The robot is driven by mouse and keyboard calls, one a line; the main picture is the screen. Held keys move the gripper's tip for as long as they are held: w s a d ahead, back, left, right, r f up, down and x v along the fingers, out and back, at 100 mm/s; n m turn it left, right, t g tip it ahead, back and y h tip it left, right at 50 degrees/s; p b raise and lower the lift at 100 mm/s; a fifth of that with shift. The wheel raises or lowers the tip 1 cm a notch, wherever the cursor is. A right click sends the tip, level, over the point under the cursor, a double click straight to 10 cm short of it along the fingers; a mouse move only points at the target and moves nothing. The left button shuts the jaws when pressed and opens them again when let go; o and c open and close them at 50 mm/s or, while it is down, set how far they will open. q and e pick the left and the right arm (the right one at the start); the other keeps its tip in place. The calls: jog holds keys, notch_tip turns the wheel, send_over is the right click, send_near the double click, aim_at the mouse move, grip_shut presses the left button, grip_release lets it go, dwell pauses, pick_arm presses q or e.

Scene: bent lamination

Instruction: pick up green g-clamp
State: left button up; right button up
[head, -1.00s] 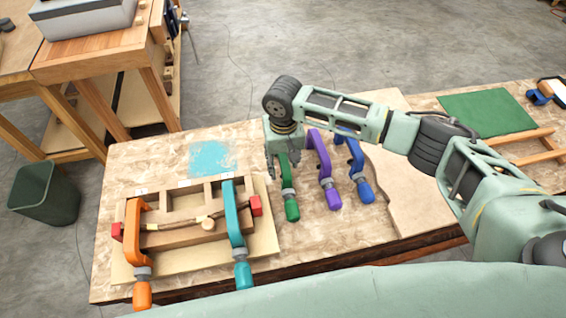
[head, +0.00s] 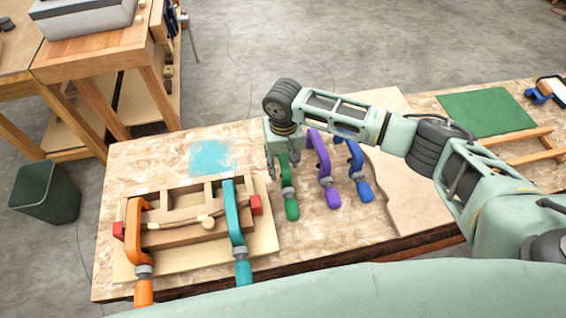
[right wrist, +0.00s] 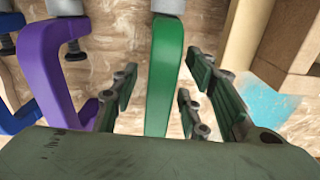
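The green g-clamp (head: 290,205) lies on the workbench, to the left of the purple clamp. Its handle points toward me in the head view, and its upper part is partly hidden by my right gripper (head: 283,160). In the right wrist view the green frame of the clamp (right wrist: 165,75) stands between my right gripper's fingers (right wrist: 166,98). Gaps show on both sides of it, so the gripper is open around the clamp and does not appear to grip it. My left gripper is not in view.
A purple clamp (head: 323,160) and a blue clamp (head: 357,165) lie close to the right. To the left, a wooden form (head: 175,240) holds a bent strip, with an orange clamp (head: 136,230) and a teal clamp (head: 234,220) on it. A curved board (head: 410,200) lies right.

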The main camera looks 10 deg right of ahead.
grip_shut()
dwell(0.5)
jog(key=shift+w+r+b, duration=0.1)
jog(key=shift+b, duration=0.25)
notch_tip(320, 180, up, 10)
jog(key=shift+b, duration=0.85)
notch_tip(320, 180, up, 6)
jog(key=p, duration=0.8)
jog(key=shift+r, duration=0.2)
